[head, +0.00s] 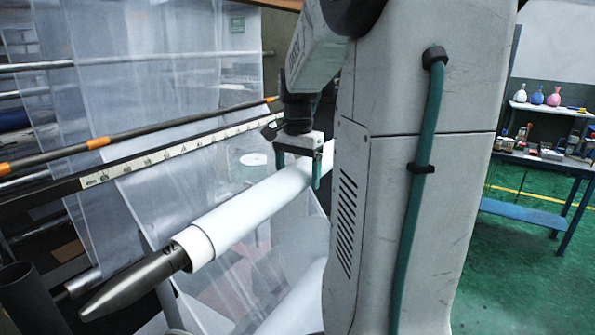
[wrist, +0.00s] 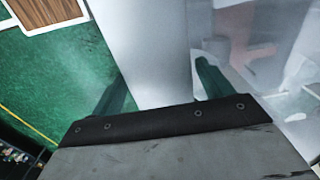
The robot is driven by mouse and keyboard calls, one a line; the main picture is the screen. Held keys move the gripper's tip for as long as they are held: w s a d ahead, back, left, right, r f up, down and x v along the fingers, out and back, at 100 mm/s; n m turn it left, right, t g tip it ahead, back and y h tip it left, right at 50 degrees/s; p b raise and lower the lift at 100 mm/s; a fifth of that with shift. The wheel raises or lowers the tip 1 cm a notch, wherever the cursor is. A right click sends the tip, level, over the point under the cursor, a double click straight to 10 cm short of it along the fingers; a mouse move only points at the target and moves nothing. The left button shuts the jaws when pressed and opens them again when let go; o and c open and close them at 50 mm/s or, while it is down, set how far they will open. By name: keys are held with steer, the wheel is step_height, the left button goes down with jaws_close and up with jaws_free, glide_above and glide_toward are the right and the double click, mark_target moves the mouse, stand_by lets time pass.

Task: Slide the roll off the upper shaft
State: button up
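The white roll (head: 245,215) sits around the grey upper shaft (head: 135,285), whose tapered bare end sticks out at the lower left in the head view. A paler core end shows where the roll stops. My gripper (head: 299,172) points down over the roll's far part, with one green finger on each side of it. In the wrist view the roll (wrist: 150,45) runs between the two fingers. The fingers are spread wide, and I see no clear squeeze on the roll. The roll's far end is hidden behind my arm.
A second white roll (head: 298,300) lies lower down, partly hidden. Clear film sheets (head: 160,70), orange-marked bars (head: 120,138) and a ruler strip (head: 165,153) stand behind and left. A dark cylinder (head: 30,295) is at the lower left. A blue workbench (head: 540,200) stands right, on open green floor.

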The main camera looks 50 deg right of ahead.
mark_target(183, 235)
steer(key=c, duration=1.4)
steer(key=shift+s+a+r, duration=0.1)
steer(key=shift+s+a, duration=0.1)
steer(key=shift+a, duration=2.45)
steer(key=shift+s+a, duration=0.25)
steer(key=shift+a, duration=2.4)
steer(key=shift+s+a+r, duration=0.1)
steer(key=shift+s+a, duration=0.1)
steer(key=shift+a, duration=2.6)
steer(key=shift+a, duration=0.65)
steer(key=shift+s+a, duration=0.2)
steer(key=shift+a, duration=2.2)
steer(key=shift+s+a, duration=0.2)
steer(key=shift+a, duration=2.2)
steer(key=shift+s+a, duration=0.2)
steer(key=shift+a, duration=2.2)
steer(key=shift+s+a, duration=0.2)
steer(key=shift+a, duration=2.45)
steer(key=shift+s+a, duration=0.25)
steer(key=shift+a, duration=2.45)
steer(key=shift+s+a, duration=0.2)
steer(key=shift+a, duration=2.45)
